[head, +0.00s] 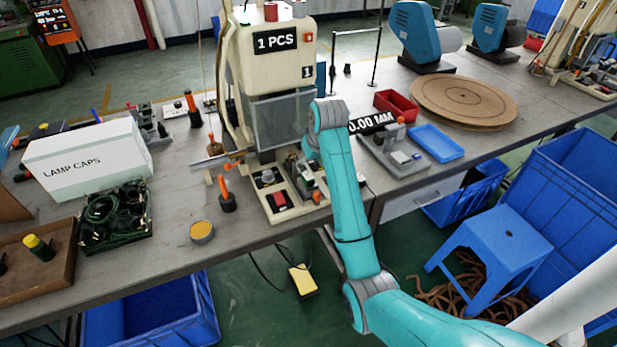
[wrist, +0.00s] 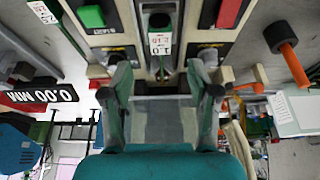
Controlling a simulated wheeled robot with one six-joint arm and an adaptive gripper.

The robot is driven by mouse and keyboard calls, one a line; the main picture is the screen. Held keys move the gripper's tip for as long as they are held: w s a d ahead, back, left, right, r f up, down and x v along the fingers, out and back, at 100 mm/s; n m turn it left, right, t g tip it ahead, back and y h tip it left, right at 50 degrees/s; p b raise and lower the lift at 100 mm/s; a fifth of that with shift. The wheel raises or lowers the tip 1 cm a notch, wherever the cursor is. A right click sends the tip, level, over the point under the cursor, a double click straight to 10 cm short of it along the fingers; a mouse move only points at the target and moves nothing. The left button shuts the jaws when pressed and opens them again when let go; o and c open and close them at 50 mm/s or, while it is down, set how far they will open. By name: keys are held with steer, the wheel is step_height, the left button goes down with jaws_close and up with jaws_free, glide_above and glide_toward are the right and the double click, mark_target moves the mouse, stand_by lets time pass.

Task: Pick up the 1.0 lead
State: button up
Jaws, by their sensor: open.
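A white tag that reads 1.0, upside down in the wrist view, marks the 1.0 lead (wrist: 160,44). It lies near the top middle, on the front of the press between a green and a red button. My gripper (wrist: 158,75) is open, with one finger on each side below the tag and nothing seen between them. The lead is apart from both fingers. In the head view my arm hides most of the gripper and the lead at the press (head: 265,90).
Another tag marked 2.5 (wrist: 43,12) lies at the upper left in the wrist view. An orange-handled tool (head: 226,195) stands left of the press. A measuring device (head: 393,155) and a blue tray (head: 436,143) are to its right. A LAMP CAPS box (head: 88,160) stands at left.

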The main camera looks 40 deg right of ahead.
mark_target(307, 174)
steer(key=shift+x, duration=3.65)
jaws_close()
